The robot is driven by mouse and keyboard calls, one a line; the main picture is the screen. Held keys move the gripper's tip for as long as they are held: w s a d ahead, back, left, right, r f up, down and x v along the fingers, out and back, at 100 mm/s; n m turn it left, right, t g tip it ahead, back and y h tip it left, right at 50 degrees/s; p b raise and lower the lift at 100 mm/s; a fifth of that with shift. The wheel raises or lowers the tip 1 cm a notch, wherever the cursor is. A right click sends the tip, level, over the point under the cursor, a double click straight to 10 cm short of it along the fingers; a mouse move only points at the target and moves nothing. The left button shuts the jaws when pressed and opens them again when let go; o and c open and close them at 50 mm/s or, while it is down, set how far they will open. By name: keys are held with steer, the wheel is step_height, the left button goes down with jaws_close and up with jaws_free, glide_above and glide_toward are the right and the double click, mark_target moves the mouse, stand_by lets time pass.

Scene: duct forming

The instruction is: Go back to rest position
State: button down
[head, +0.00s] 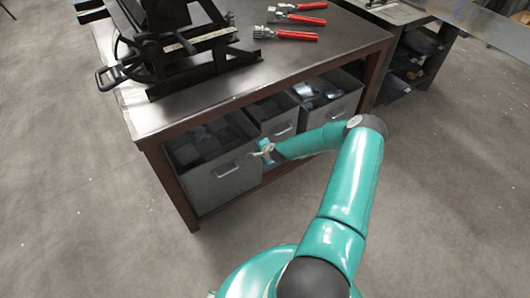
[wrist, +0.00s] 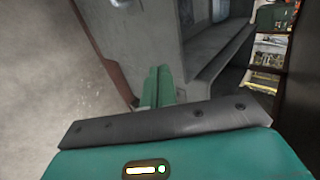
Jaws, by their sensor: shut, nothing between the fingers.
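My gripper (head: 264,151) is in front of the workbench's lower shelf, near the left and middle drawers, with nothing held. In the wrist view its two green fingers (wrist: 158,88) are together, against a backdrop of grey metal. My teal arm reaches up from the bottom of the head view and bends left at the elbow. Whether the gripper touches a drawer cannot be told.
The workbench (head: 345,44) carries a black forming machine (head: 165,45) and red-handled tools (head: 295,36). Grey drawers (head: 222,178) with contents sit below. Another dark stand (head: 420,60) is at the upper right. Floor at left and lower right is clear.

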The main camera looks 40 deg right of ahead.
steer(key=v, duration=0.5)
steer(key=shift+s+r, duration=0.2)
steer(key=shift+r, duration=0.1)
steer(key=shift+r, duration=0.1)
steer(key=s+a+r+n+g, duration=0.15)
steer(key=a+r+n, duration=0.35)
steer(key=r, duration=0.5)
steer(key=s+a+r+n+g, duration=0.15)
steer(key=a+r+n, duration=0.35)
steer(key=r, duration=0.6)
steer(key=s+a+r+n+g, duration=0.1)
steer(key=s+a+r+n, duration=0.2)
steer(key=a+r, duration=0.55)
steer(key=s+a+r+n, duration=0.2)
steer(key=s+a+r, duration=0.3)
steer(key=s+r, duration=0.4)
steer(key=s+a+r+n, duration=0.3)
steer(key=s+a+r, duration=0.3)
steer(key=s+r, duration=0.3)
steer(key=shift+s+r+n, duration=0.3)
steer(key=shift+s+r, duration=0.05)
steer(key=shift+s, duration=1.6)
